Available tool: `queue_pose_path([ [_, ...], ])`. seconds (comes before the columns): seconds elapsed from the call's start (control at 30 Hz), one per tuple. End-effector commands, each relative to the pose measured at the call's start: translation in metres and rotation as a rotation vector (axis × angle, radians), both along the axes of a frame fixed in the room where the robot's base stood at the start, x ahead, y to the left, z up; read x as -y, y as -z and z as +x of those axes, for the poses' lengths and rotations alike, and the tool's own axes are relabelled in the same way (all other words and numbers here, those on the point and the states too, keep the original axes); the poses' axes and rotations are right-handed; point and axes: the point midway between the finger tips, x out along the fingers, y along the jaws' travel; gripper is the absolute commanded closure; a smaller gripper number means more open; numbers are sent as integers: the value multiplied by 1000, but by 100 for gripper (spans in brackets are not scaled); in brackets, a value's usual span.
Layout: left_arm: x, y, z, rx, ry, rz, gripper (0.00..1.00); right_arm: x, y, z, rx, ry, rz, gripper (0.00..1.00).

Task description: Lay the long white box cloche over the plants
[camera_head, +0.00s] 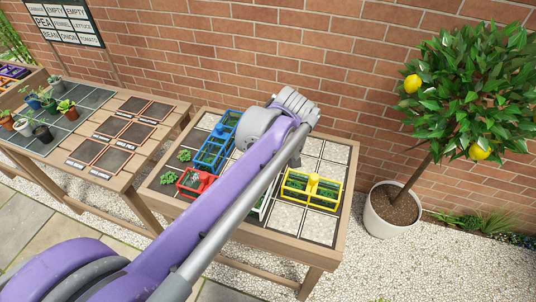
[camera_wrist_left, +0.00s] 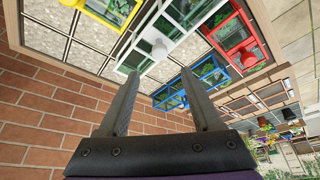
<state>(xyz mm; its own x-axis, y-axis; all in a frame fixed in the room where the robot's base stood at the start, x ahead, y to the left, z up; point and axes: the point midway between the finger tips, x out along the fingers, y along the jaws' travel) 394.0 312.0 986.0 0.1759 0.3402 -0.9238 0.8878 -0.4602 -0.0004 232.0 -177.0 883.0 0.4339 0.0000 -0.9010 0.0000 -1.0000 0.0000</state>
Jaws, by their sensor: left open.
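The long white box cloche (camera_wrist_left: 160,47) has clear panes and a white handle, and lies on the table in the left wrist view. Green shows through its panes. In the head view only a small part of the white cloche (camera_head: 262,211) shows; my left arm hides the rest. My left gripper (camera_wrist_left: 160,78) is open, its two fingers apart and pointing toward the white cloche's near end, with nothing between them. I cannot tell whether they touch it. Bare plants (camera_head: 168,178) sit at the table's left. My right gripper is not in view.
Blue cloches (camera_head: 214,148), a red cloche (camera_head: 194,182) and a yellow cloche (camera_head: 312,188) stand around the white one. A brick wall (camera_head: 370,60) is close behind the table. A potted lemon tree (camera_head: 383,215) stands at the right, a planting table (camera_head: 140,115) at the left.

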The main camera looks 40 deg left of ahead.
Motion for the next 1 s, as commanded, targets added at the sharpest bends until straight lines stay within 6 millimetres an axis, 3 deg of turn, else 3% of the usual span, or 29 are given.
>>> queue_pose_path([
  [0.13, 6, -10, -4, 0, 14, -2, 34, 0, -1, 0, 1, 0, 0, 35],
  [0.27, 27, 0, -26, -8, 155, -16, 34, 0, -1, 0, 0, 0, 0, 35],
  [0.5, 95, 54, -106, 6, 701, -24, 34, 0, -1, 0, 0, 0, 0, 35],
  [0.7, 128, 93, -152, 42, 1016, 15, 34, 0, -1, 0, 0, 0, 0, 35],
  [1.0, 135, 102, -162, 52, 1096, 31, 34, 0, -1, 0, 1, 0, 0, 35],
])
